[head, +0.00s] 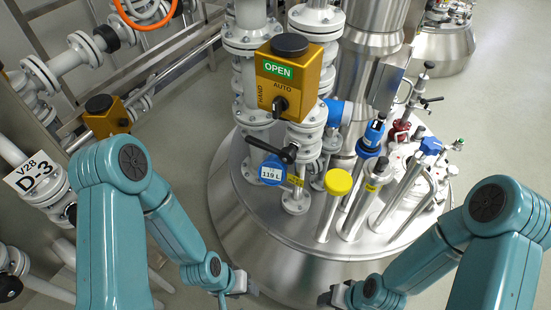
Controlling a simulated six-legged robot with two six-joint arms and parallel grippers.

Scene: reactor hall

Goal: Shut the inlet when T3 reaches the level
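A yellow valve actuator box (306,76) with a black cap stands on white flanged piping above the steel vessel lid (240,215). Its green sign (278,67) reads OPEN. A black selector knob (280,104) on its front sits between the words HAND and AUTO. Below it, a round blue meter (272,170) shows 119 L, beside a black lever handle (275,150). I see no T3 label. My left gripper (243,290) is at the bottom centre, in front of the vessel and apart from the valve. My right gripper (328,298) is at the bottom edge, partly cut off. The fingers of both are unclear.
Several upright fittings stand on the lid, including a yellow-capped tube (338,182) and a blue-topped one (374,135). A second yellow actuator (107,117) and a pipe labelled V28 D-3 (35,175) are at left. Grey floor (490,110) is open at right.

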